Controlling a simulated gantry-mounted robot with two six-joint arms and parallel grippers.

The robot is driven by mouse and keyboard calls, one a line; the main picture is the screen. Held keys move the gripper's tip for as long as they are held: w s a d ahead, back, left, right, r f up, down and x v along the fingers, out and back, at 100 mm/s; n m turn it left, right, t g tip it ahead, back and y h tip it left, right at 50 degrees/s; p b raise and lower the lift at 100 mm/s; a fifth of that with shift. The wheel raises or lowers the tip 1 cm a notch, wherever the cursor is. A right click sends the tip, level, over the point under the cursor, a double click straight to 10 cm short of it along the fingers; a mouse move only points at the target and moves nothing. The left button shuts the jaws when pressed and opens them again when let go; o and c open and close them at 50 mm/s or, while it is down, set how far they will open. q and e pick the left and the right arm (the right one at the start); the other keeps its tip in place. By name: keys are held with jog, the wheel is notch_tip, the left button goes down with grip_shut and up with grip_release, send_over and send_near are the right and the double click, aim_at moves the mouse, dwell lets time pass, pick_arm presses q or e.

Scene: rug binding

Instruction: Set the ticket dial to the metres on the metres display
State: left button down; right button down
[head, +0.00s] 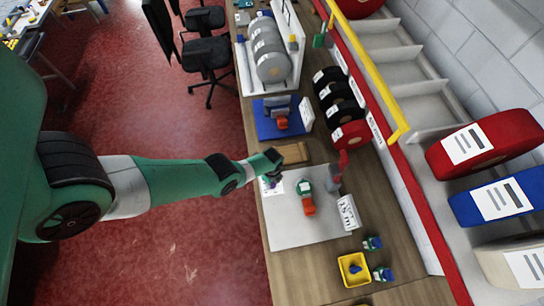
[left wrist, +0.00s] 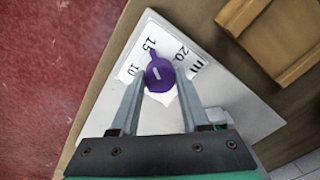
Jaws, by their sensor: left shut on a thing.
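The purple ticket dial (left wrist: 160,77) sits on a white scale card (left wrist: 133,66) marked 10, 15, 20 and m in the left wrist view. The dial's narrow tip points close to the 15. My left gripper (left wrist: 159,88) is shut on the dial, one finger on each side. In the head view my left gripper (head: 273,172) is at the left edge of the pale board (head: 290,228) and mostly hides the dial. A white sign (head: 347,212) with dark marks stands at the board's right; its reading is too small to tell. My right gripper is out of view.
A green and orange tool (head: 307,198) lies on the board, with a red and grey device (head: 337,172) behind it. A brown wooden block (head: 293,154) is near the gripper. A yellow bin (head: 354,270) stands at the front. Tape rolls (head: 338,105) line the bench's right side.

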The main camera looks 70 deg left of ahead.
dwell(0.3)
pick_arm(q)
jog(key=shift+c, duration=1.9)
grip_release()
